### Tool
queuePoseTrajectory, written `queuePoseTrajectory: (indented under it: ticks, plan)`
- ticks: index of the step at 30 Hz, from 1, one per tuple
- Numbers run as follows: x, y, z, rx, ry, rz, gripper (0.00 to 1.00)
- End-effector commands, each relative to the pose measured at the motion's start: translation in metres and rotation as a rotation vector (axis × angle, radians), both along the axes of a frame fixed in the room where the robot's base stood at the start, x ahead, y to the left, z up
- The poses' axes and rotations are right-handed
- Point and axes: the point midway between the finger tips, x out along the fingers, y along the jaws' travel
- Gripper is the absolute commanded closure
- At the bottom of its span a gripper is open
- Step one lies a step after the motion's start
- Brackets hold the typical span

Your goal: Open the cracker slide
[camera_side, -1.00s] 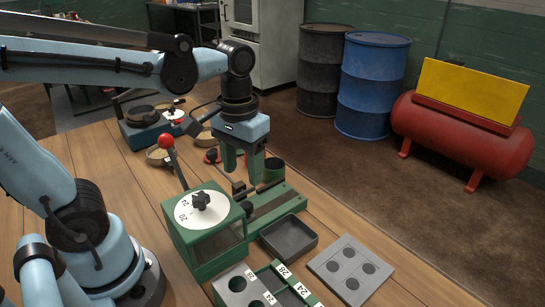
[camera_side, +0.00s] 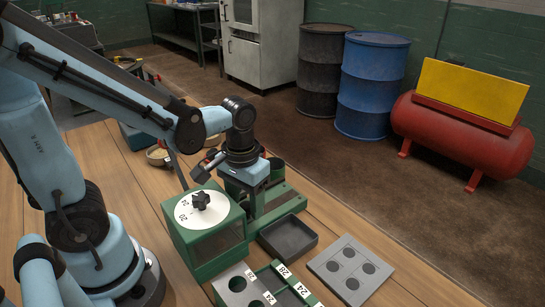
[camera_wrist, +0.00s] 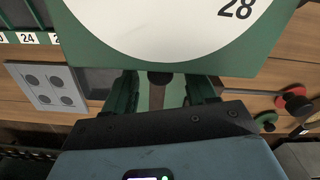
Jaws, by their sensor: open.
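The cracker is a green box (camera_side: 207,240) with a white numbered dial (camera_side: 188,212) and a black star knob (camera_side: 201,200) on top. A green rail base (camera_side: 280,205) extends behind it. My gripper (camera_side: 251,207) is low beside the box's far right side, pointing down, its fingertips partly hidden. In the wrist view my gripper (camera_wrist: 162,88) has its two green fingers apart. A small dark knob (camera_wrist: 160,78) lies between them at the box's edge, with gaps on both sides. I cannot tell the slide itself apart from the box.
A dark tray (camera_side: 288,238) sits right of the box. A grey plate with round recesses (camera_side: 350,268) and a numbered sorting rack (camera_side: 262,287) stand in front. A bowl (camera_side: 157,156) is behind on the table.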

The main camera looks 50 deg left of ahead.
Motion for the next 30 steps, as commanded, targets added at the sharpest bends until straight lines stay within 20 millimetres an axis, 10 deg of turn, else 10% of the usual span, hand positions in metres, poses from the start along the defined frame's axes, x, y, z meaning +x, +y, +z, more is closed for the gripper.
queuePoseTrajectory:
  ticks: [6,17,30]
  plan:
    - [0.0,0.0,0.0,0.0,0.0,0.0,0.45]
    - [0.0,0.0,0.0,0.0,0.0,0.0,1.0]
    - [0.02,0.0,0.001,0.001,0.001,0.0,1.0]
